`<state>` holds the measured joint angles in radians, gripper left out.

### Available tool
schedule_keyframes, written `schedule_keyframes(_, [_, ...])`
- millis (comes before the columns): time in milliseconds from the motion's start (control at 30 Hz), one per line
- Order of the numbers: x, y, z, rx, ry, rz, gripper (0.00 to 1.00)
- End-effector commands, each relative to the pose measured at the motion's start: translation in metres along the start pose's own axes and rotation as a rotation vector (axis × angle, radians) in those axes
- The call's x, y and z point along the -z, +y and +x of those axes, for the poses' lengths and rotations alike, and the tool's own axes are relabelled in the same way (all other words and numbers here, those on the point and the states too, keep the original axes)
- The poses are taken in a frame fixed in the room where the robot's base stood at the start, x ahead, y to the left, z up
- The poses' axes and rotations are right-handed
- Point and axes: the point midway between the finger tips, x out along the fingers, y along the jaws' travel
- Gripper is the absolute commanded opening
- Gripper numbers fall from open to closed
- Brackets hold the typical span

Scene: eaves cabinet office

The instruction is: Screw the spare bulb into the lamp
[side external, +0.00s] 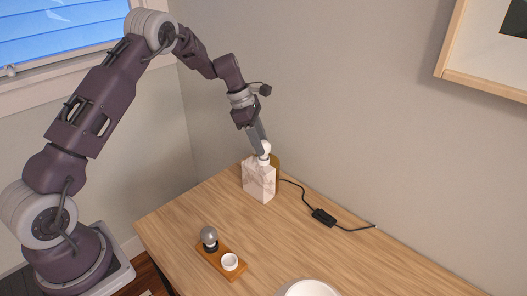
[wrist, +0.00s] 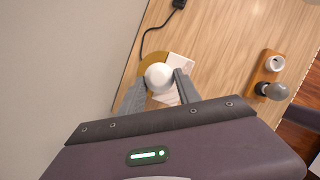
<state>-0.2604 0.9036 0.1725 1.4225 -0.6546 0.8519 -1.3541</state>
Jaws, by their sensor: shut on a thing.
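The lamp has a pale marble block base (side external: 259,182) with a brass disc (side external: 275,161) behind it. It stands near the far edge of the table, by the wall. A white round bulb (side external: 265,147) is at the top of the block, and it also shows in the wrist view (wrist: 158,76). My gripper (wrist: 160,82) points down and is shut on this white bulb, one finger on each side. The bulb's lower end and the socket are hidden, so I cannot tell how far it is seated. A grey bulb (side external: 209,236) stands in a dark holder on a wooden tray.
The wooden tray (side external: 238,276) also holds an empty-looking white cup (side external: 230,261). A black cord with an inline switch (side external: 323,217) runs right from the lamp. A white round dish (side external: 308,289) is at the front edge of the picture. The middle of the table is clear.

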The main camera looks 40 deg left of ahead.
Motion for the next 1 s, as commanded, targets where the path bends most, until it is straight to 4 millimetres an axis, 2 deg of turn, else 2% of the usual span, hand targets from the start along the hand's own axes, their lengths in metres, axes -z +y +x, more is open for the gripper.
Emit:
schedule_keyframes(167, [-0.0007,0.0006,0.0012,0.017,0.0,0.044,0.0])
schedule_keyframes(400, [-0.0024,0.0062,0.0033,0.194,0.0,0.531,0.0])
schedule_keyframes(500, [-0.0029,0.0063,0.003,0.232,-0.001,0.631,0.0])
schedule_keyframes(767, [-0.0032,0.0053,0.0025,0.244,-0.002,0.656,0.0])
schedule_keyframes(800, [-0.0032,0.0053,0.0025,0.244,-0.002,0.656,0.47])
schedule_keyframes(900, [-0.003,0.0056,0.0023,0.242,-0.001,0.655,0.65])
schedule_keyframes(1000, [-0.0029,0.0059,0.002,0.241,-0.001,0.654,0.65])
